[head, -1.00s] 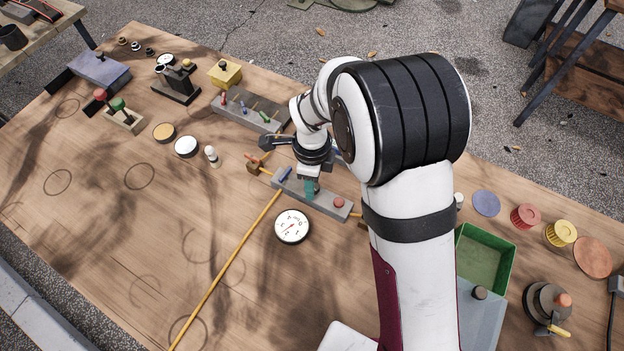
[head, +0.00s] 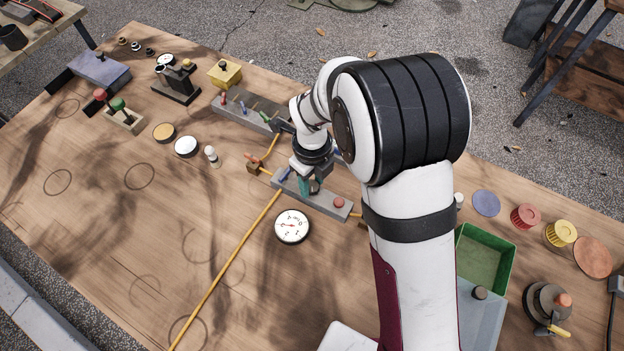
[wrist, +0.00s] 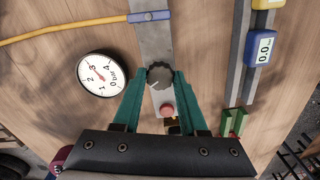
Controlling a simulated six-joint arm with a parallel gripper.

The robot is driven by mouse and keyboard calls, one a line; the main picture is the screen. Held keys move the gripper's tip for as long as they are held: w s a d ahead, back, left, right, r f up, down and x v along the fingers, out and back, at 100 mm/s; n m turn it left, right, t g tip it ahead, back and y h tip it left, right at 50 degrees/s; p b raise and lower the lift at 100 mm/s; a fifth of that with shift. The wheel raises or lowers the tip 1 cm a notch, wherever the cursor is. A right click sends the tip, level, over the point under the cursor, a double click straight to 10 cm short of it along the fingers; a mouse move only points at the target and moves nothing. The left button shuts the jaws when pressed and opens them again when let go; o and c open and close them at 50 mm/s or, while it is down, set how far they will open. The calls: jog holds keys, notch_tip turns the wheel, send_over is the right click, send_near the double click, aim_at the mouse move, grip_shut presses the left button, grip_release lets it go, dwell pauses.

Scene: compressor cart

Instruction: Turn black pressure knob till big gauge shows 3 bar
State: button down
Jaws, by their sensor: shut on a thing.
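The black pressure knob (wrist: 159,74) sits on a grey metal strip (wrist: 155,42). My gripper (wrist: 161,82) has its two teal fingers on either side of the knob and is shut on it. In the head view my gripper (head: 310,184) reaches down to the strip, and the knob is hidden there. The big round white gauge (wrist: 101,76) lies beside the strip. Its red needle points at about the 3; the exact reading is too small to be sure of. In the head view the gauge (head: 292,226) shows the needle pointing left.
A red button (wrist: 166,110) is on the same strip, close to the fingers. A yellow hose (head: 232,262) runs across the table. A blue display (wrist: 262,48) is off to the right in the wrist view. A green bin (head: 508,262) stands at right. The front left table is clear.

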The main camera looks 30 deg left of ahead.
aim_at(312, 185)
dwell(0.3)
jog(key=shift+c, duration=2.2)
grip_release()
notch_tip(312, 185, up, 16)
jog(key=shift+f, duration=0.1)
jog(key=s+d+r+n, duration=0.1)
jog(key=d+r+n, duration=0.15)
jog(key=d, duration=0.45)
jog(key=s+d+r+n, duration=0.1)
jog(key=d+n, duration=0.2)
jog(key=d, duration=0.3)
jog(key=s+d+f+n+y, duration=0.1)
jog(key=s+d+f+n, duration=0.1)
jog(key=s+d+n, duration=0.8)
jog(key=s+d, duration=0.1)
jog(key=s, duration=0.2)
jog(key=shift+s+d+y, duration=0.3)
jog(key=shift+s+y, duration=0.05)
jog(key=shift+y, duration=0.05)
